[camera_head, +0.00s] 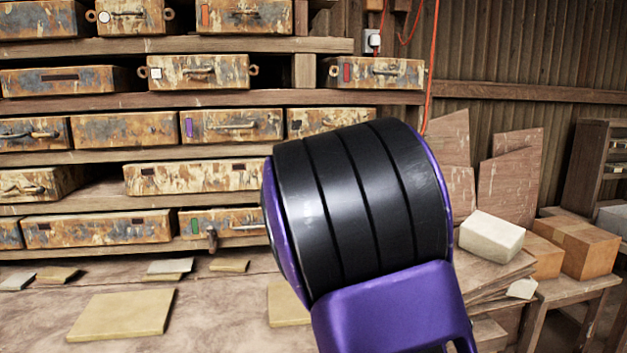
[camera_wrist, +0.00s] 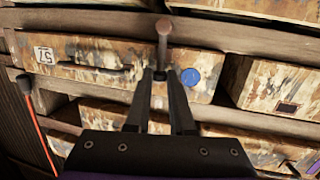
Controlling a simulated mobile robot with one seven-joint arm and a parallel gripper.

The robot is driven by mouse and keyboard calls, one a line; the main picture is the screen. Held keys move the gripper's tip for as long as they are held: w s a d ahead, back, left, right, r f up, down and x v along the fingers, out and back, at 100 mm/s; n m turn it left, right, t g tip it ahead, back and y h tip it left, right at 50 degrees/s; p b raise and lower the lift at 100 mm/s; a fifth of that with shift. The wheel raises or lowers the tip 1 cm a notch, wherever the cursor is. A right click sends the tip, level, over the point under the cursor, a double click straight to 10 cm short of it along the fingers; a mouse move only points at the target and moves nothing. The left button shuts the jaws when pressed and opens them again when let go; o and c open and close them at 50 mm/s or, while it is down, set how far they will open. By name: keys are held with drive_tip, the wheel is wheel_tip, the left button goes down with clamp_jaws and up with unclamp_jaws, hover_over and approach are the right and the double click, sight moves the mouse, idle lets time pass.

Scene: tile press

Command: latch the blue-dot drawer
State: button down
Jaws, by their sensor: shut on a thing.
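The blue-dot drawer (camera_wrist: 122,78) shows in the wrist view. It has a mottled rusty front with a round blue dot (camera_wrist: 190,76), a dark handle (camera_wrist: 95,68) and a small number label. A brown turning latch (camera_wrist: 163,40) has its round end by the wooden board above the drawer in this view. The latch's arm runs down across the drawer front. My gripper (camera_wrist: 160,76) is shut on the latch's arm, just left of the blue dot. Whether the drawer is fully in is hard to tell. In the head view my arm hides the blue dot and fingertips.
Other rusty drawers fill the rack, including a green-marked one (camera_head: 222,222) with its own latch (camera_head: 211,238). An orange cord (camera_head: 432,65) hangs at the rack's right side. Boards and boxes (camera_head: 575,247) stand at the right. Flat tiles (camera_head: 122,313) lie on the surface below.

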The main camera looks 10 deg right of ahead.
drive_tip(key=shift+d, duration=0.1)
idle(0.4)
drive_tip(key=c, duration=0.9)
unclamp_jaws()
drive_tip(key=shift+s, duration=0.1)
drive_tip(key=p+v, duration=1.1)
drive_tip(key=v, duration=0.6)
drive_tip(key=shift+s, duration=0.15)
